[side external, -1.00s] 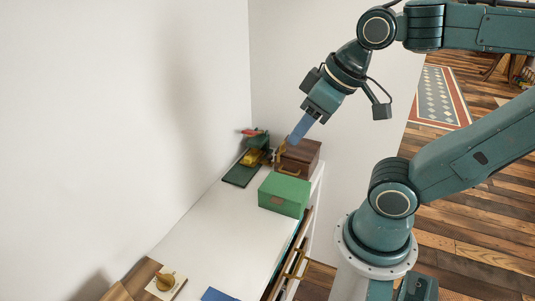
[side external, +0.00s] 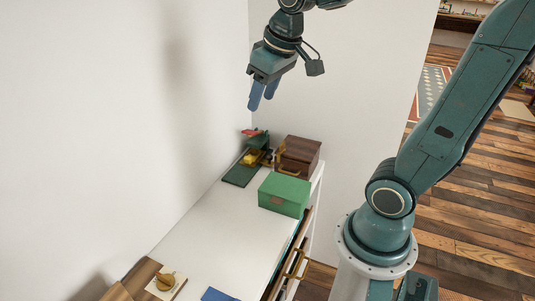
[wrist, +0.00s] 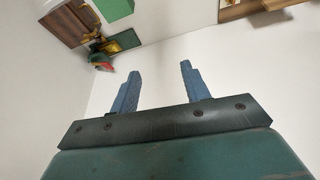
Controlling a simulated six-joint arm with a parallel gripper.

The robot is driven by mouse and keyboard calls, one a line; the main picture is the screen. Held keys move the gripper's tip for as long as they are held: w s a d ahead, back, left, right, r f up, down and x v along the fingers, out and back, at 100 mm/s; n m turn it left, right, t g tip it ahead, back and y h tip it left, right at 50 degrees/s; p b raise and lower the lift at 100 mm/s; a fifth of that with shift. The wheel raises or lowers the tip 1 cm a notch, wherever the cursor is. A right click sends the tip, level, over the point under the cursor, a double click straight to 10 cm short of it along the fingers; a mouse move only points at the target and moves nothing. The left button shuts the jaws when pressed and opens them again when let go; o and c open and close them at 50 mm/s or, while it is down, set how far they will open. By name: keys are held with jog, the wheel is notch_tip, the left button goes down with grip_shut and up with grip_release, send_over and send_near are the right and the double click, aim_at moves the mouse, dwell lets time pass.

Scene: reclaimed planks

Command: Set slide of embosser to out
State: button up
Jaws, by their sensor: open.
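The embosser (side external: 252,158) stands at the far end of the white table, by the wall. It has a dark green base, a brassy yellow middle and a red-tipped top part. It also shows in the wrist view (wrist: 103,48) at the upper left, small and partly cut up by its angle, so I cannot tell how its slide is set. My gripper (side external: 262,104) is above the embosser and apart from it, with blue fingers pointing down. In the wrist view my gripper (wrist: 158,70) has its fingers spread, with nothing between them.
A brown wooden box (side external: 299,154) stands right beside the embosser. A green box (side external: 284,194) is in front of it. A small yellow-brown object (side external: 166,281) on a pale square lies near the front left. The middle of the white table (side external: 212,233) is clear.

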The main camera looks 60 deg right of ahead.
jog(key=w+d+f+m+g, duration=0.1)
jog(key=w+d+f, duration=0.2)
jog(key=w+d, duration=0.4)
jog(key=m+g, duration=0.2)
jog(key=g, duration=0.1)
send_over(269, 156)
notch_tip(269, 156, down, 23)
jog(key=shift+y, duration=0.4)
jog(key=shift+f, duration=0.1)
notch_tip(269, 156, down, 14)
jog(key=shift+r, duration=0.25)
